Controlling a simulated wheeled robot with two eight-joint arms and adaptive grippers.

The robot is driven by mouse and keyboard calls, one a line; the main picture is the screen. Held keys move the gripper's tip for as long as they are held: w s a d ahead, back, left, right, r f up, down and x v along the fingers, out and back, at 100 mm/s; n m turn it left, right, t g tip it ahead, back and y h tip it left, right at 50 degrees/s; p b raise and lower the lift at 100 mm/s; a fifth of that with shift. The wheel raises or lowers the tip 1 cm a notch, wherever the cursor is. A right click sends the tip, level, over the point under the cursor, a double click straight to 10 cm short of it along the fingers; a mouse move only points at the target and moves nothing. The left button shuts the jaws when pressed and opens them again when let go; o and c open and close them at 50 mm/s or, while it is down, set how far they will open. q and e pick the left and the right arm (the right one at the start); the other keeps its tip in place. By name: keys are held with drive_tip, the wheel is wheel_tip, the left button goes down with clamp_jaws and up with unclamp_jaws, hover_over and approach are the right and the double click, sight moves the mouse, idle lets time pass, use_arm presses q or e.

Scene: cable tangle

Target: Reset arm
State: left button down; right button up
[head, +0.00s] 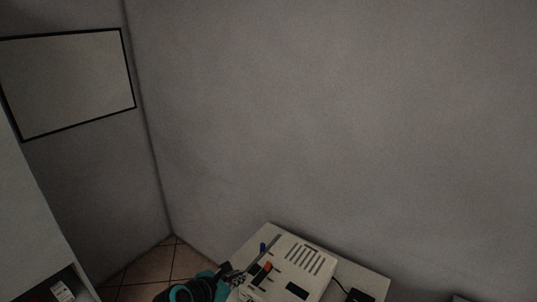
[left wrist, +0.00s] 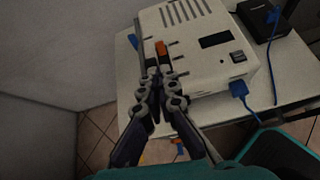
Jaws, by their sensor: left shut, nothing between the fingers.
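My left gripper (head: 232,276) comes in at the bottom of the head view, by the left side of the white device. In the left wrist view its two fingers (left wrist: 158,76) meet at the tips. It is shut and empty. The white device (left wrist: 196,70) has slots, a dark panel and an orange part (left wrist: 161,48) close beyond the fingertips. I cannot tell whether the fingers touch the device. It also shows on the table in the head view (head: 312,264). My right gripper is not in view.
The device stands on a white table (head: 372,281) against a grey wall. A black box (left wrist: 262,20) with a blue cable sits beside it. A blue plug (left wrist: 239,89) is at the device's side. Tiled floor (head: 150,268) shows left of the table.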

use_arm(q)
drive_tip(key=s+a+m+g+y, duration=0.1)
drive_tip(key=s+a+m+y, duration=0.2)
drive_tip(key=s+m, duration=0.5)
drive_tip(key=s+a+r+m+g+y+b, duration=0.1)
drive_tip(key=s+a+m+y, duration=0.2)
drive_tip(key=m, duration=1.6)
drive_tip(key=s+a, duration=0.2)
drive_tip(key=s, duration=0.3)
drive_tip(key=shift+s+a+m, duration=0.3)
drive_tip(key=shift+s, duration=0.05)
idle(1.1)
